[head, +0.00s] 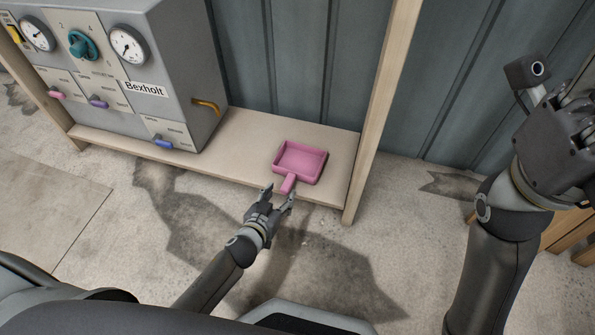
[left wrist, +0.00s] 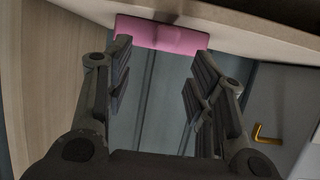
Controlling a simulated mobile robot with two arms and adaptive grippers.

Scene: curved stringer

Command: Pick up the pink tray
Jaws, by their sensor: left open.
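The pink tray (head: 300,162) lies on the light wooden shelf (head: 240,138), near its right end. Its short handle (head: 289,184) points to the front edge of the shelf. My left gripper (head: 278,191) is open at that edge, with its fingertips close to the handle. In the left wrist view the pink tray (left wrist: 160,35) shows at the top, beyond the open fingers of the left gripper (left wrist: 158,75). Nothing is between the fingers there except the wall behind. My right gripper (head: 585,95) is raised at the right, partly cut off by the picture edge.
A grey control box (head: 130,70) with gauges and knobs stands on the left of the shelf. Its yellow hooked handle (head: 207,105) sticks out toward the tray. A wooden post (head: 380,105) rises at the shelf's right end. The shelf between box and tray is clear.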

